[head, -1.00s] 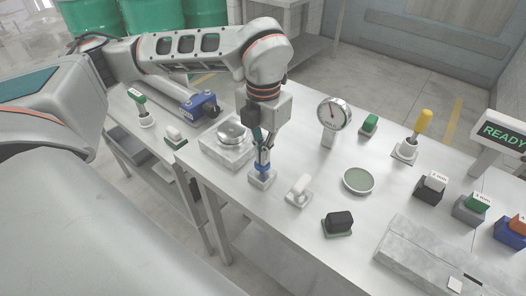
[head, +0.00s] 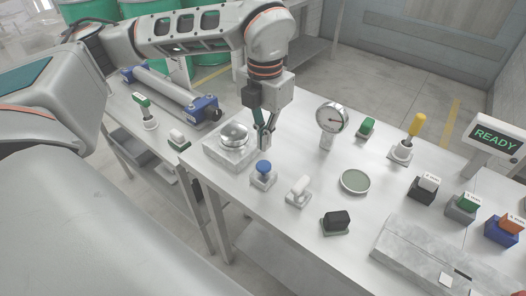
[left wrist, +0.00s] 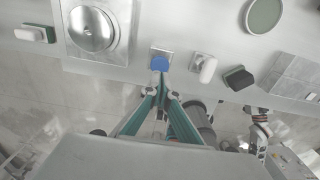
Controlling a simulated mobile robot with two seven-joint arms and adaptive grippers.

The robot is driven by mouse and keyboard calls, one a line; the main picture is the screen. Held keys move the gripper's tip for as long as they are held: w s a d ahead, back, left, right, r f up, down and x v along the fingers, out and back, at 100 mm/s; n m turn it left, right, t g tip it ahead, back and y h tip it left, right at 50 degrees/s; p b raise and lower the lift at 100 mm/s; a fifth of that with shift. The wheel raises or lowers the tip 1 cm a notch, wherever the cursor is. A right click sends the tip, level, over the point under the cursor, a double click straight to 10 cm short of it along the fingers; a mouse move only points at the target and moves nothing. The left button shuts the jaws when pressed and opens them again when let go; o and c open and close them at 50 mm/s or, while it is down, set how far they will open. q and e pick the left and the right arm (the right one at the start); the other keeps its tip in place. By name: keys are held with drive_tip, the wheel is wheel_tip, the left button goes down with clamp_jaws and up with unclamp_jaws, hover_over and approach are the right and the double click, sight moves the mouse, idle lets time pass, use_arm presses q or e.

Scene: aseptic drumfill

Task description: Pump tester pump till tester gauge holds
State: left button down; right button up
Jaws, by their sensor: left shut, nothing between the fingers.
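The tester pump (head: 263,169) is a blue knob on a small grey block near the table's front edge; its blue top (left wrist: 160,63) also shows in the left wrist view. My left gripper (head: 265,146) is shut and empty, pointing down a little above the knob and apart from it. The tester gauge (head: 332,117) is a round white dial on a post, right of the gripper. Its needle lies roughly level; the marks are too small to read. Part of my right arm (left wrist: 258,132) shows small in the left wrist view; its jaw state is unclear.
A silver dome on a block (head: 234,135) stands just left of my gripper. A white lever (head: 298,190), a black block (head: 336,222) and a green-grey dish (head: 355,181) lie to the right. A screen (head: 497,138) reads READY.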

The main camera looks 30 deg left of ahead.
use_arm(q)
wheel_tip(320, 180, up, 6)
drive_tip(key=shift+w+r, duration=0.2)
use_arm(e)
drive_tip(key=shift+f, duration=0.4)
drive_tip(key=shift+r, duration=0.2)
idle(0.4)
